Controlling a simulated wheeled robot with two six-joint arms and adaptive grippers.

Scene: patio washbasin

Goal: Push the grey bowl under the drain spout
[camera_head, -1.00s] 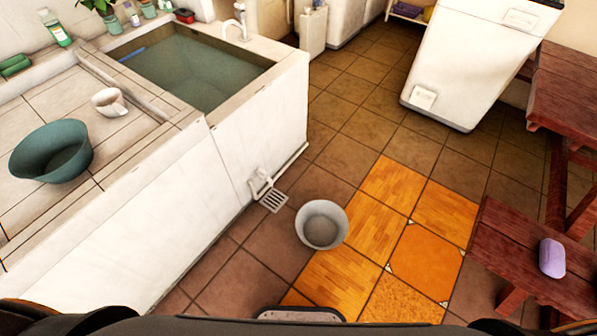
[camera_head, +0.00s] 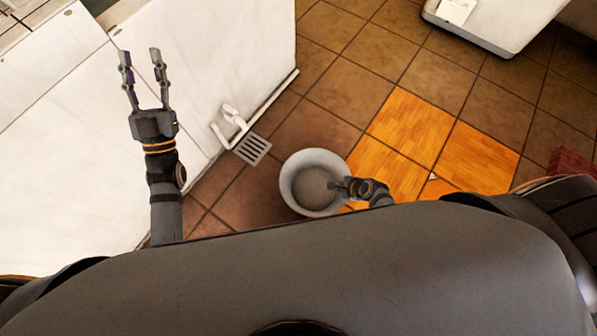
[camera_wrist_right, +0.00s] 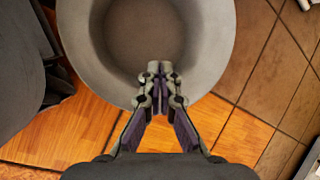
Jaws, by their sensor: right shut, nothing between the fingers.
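The grey bowl (camera_head: 297,178) stands upright on the floor in the head view, to the right of the floor drain. It fills the top of the right wrist view (camera_wrist_right: 215,40). The white drain spout (camera_head: 232,116) comes out low from the basin wall, above the drain grate, left of the bowl and apart from it. My right gripper (camera_head: 336,187) is shut and empty at the bowl's right rim. Its fingertips (camera_wrist_right: 159,68) overlap the rim in the wrist view; I cannot tell whether they touch it. My left gripper (camera_head: 140,53) is open and empty in front of the white basin wall.
The metal floor drain grate (camera_head: 252,149) lies below the spout. A thin white pipe (camera_head: 275,95) runs along the foot of the wall (camera_head: 235,50). Orange wood-patterned tiles (camera_head: 412,130) lie right of the bowl. A white cabinet (camera_head: 480,30) stands at the back right.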

